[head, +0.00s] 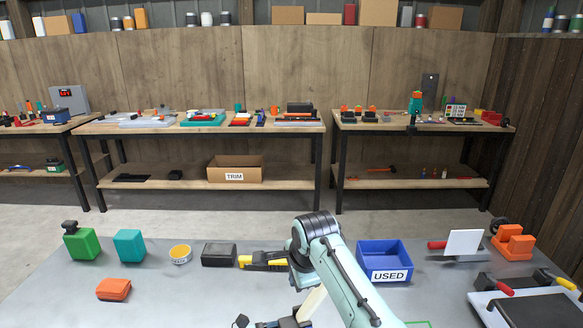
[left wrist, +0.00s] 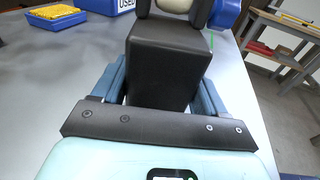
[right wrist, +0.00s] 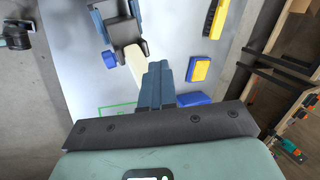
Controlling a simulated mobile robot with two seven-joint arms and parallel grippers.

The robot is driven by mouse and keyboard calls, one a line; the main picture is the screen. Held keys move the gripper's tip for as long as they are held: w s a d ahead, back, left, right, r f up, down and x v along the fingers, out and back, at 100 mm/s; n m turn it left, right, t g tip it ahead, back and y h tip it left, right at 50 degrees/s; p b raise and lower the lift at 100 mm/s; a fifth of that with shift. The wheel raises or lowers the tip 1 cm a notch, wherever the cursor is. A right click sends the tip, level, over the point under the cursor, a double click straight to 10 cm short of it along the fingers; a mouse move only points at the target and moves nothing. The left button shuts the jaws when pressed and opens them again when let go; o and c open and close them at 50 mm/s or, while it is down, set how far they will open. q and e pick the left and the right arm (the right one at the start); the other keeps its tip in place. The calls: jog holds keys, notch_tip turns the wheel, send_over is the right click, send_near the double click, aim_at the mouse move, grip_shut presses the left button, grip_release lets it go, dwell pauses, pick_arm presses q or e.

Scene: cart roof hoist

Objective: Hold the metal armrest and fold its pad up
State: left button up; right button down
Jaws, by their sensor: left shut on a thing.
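The armrest (left wrist: 170,60) shows in the left wrist view as a dark block with a cream pad (left wrist: 175,5) at its far end. My left gripper (left wrist: 160,72) is shut on the dark block, one blue-grey finger on each side. In the right wrist view the dark armrest (right wrist: 124,33) is at the upper left, and the cream pad (right wrist: 135,64) sticks out from it as a flat strip. My right gripper (right wrist: 157,66) has its fingers together right beside the pad's outer end; I cannot tell whether they touch. In the head view the pad (head: 313,301) shows near the bottom edge, partly behind my arm.
A blue bin marked USED (head: 384,275) stands right of my arm. A black and yellow tool (head: 263,261), a dark box (head: 219,255) and a yellow tin (head: 180,254) lie to the left.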

jog(key=shift+s+a+r, duration=0.1)
jog(key=shift+a, duration=0.2)
jog(key=shift+a, duration=0.15)
jog(key=shift+s+a+r, duration=0.25)
jog(key=shift+a+r, duration=0.1)
jog(key=shift+a, duration=0.25)
jog(key=shift+a, duration=0.1)
dwell(0.3)
jog(key=shift+s+a+r, duration=0.25)
jog(key=shift+a+r, duration=0.1)
jog(key=shift+a, duration=0.3)
jog(key=shift+a, duration=0.1)
jog(key=shift+s+a+r, duration=0.25)
jog(key=shift+a+r, duration=0.15)
jog(key=shift+a, duration=0.3)
jog(key=shift+a, duration=0.1)
jog(key=shift+s+a+r, duration=0.25)
jog(key=shift+a+r, duration=0.1)
jog(key=shift+a, duration=0.3)
